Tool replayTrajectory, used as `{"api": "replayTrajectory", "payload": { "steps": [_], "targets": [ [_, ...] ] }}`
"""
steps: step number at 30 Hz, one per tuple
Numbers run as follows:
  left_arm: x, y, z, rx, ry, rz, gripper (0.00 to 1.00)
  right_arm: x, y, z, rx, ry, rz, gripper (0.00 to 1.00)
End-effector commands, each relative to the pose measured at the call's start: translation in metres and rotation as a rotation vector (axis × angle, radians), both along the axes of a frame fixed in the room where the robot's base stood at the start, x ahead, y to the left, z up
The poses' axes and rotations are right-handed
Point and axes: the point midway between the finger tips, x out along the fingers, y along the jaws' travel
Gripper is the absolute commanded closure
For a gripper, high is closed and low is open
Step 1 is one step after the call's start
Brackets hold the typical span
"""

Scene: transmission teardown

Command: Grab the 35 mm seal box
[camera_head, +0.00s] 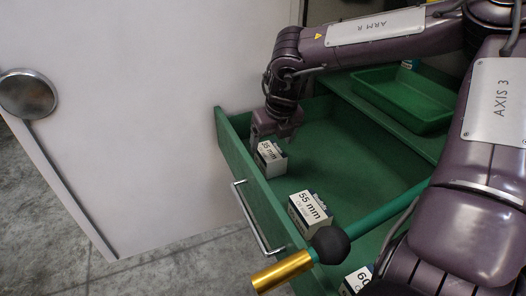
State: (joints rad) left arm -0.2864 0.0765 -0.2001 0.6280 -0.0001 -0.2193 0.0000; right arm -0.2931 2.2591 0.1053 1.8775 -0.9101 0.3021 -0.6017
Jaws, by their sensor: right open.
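The 35 mm seal box (271,160), small and white with a dark label side, sits in the open green drawer near its left wall. Its top print reads 35 mm, partly covered at the upper end. My right gripper (275,136) points down at the box's far end, directly above or around it. It is open, and I cannot tell whether the fingers touch the box. My left gripper is not in view.
A 55 mm box (309,212) and a partly hidden box marked 60 (358,279) stand nearer in the drawer (345,150). A green rod with a black ball (330,244) and gold end crosses the drawer front. A green tray (405,98) lies at the right.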

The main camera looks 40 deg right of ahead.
Motion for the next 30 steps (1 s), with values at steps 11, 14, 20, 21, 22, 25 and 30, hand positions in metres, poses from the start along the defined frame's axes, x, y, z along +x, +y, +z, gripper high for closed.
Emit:
{"api": "replayTrajectory", "payload": {
  "steps": [11, 14, 20, 21, 22, 25, 30],
  "targets": [
    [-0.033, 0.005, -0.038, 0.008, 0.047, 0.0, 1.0, 0.019, -0.004, -0.051, -0.001, 0.002, -0.001, 0.2],
    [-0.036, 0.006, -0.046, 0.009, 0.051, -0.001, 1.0, 0.023, -0.006, -0.063, -0.001, 0.001, 0.0, 0.2],
    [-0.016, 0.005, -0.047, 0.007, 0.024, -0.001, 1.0, 0.026, -0.006, -0.068, -0.001, -0.001, 0.001, 0.2],
    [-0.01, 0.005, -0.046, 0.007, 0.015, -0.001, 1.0, 0.026, -0.006, -0.067, -0.001, -0.001, 0.001, 0.2],
    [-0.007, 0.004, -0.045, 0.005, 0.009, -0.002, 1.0, 0.026, -0.006, -0.067, -0.001, -0.001, 0.001, 0.2],
    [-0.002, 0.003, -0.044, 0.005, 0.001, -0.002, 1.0, 0.026, -0.006, -0.067, -0.001, -0.001, 0.001, 0.23],
    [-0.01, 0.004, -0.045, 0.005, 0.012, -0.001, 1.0, 0.026, -0.006, -0.067, -0.001, -0.001, 0.001, 0.45]
  ]
}}
